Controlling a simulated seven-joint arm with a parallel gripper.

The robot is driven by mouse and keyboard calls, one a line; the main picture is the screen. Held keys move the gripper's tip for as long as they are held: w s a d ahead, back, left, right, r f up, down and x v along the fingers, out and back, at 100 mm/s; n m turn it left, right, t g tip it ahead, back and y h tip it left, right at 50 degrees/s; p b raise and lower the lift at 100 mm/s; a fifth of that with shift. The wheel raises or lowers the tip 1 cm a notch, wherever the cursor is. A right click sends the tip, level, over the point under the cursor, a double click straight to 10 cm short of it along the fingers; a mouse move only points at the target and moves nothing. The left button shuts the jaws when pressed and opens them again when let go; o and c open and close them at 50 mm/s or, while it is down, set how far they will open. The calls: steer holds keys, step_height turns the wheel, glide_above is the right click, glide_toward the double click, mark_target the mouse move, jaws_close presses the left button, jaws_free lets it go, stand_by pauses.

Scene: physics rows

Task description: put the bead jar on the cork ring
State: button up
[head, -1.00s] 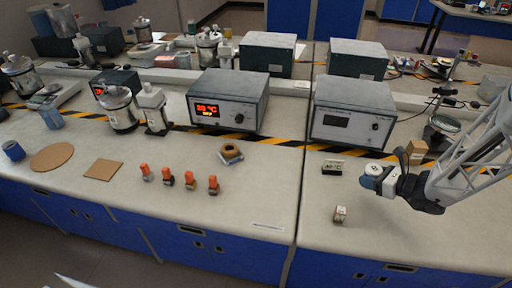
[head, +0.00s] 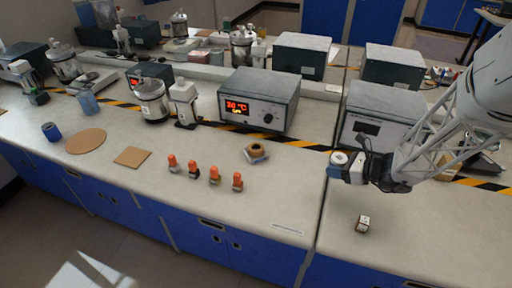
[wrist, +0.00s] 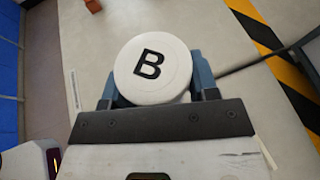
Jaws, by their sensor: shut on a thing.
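My gripper (head: 347,166) is shut on the bead jar, and its blue fingers sit on both sides of it. The jar's white round lid (wrist: 153,68) with a black letter B faces the wrist camera; the jar's body is mostly hidden below the lid. In the head view the jar (head: 340,158) is held above the bench, left of my wrist. The cork ring (head: 256,151) is a small tan ring on the bench in front of the heating box, well left of my gripper. I cannot see it clearly in the wrist view.
Several orange-capped bottles (head: 213,175) stand left of and nearer than the ring. A small printed cube (head: 362,224) lies near the right bench's front. A display box (head: 258,100) stands behind the ring. A round cork mat (head: 86,141) and square one (head: 132,157) lie left.

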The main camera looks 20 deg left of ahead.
steer(key=s+a+r+n+g, duration=0.1)
steer(key=s+a+n+g, duration=0.1)
steer(key=a, duration=0.8)
steer(key=s+a+n+g, duration=0.2)
steer(key=s+a+g, duration=0.1)
steer(key=a, duration=0.8)
steer(key=shift+s+a+r+y, duration=0.15)
steer(key=shift+s+r+y, duration=0.1)
steer(key=shift+r+y, duration=0.1)
steer(key=w+a+f, duration=0.1)
steer(key=w+a, duration=0.7)
steer(key=w, duration=0.4)
steer(key=shift+w+f, duration=0.2)
steer(key=shift+w, duration=0.2)
steer(key=shift+w+a, duration=0.1)
steer(key=shift+a, duration=0.05)
steer(key=shift+w+a+f, duration=0.1)
steer(key=shift+w+f, duration=0.05)
steer(key=shift+f, duration=0.75)
steer(key=shift+w+a+f, duration=0.1)
steer(key=shift+f, duration=0.8)
steer(key=shift+f, duration=0.15)
steer(key=o, duration=1)
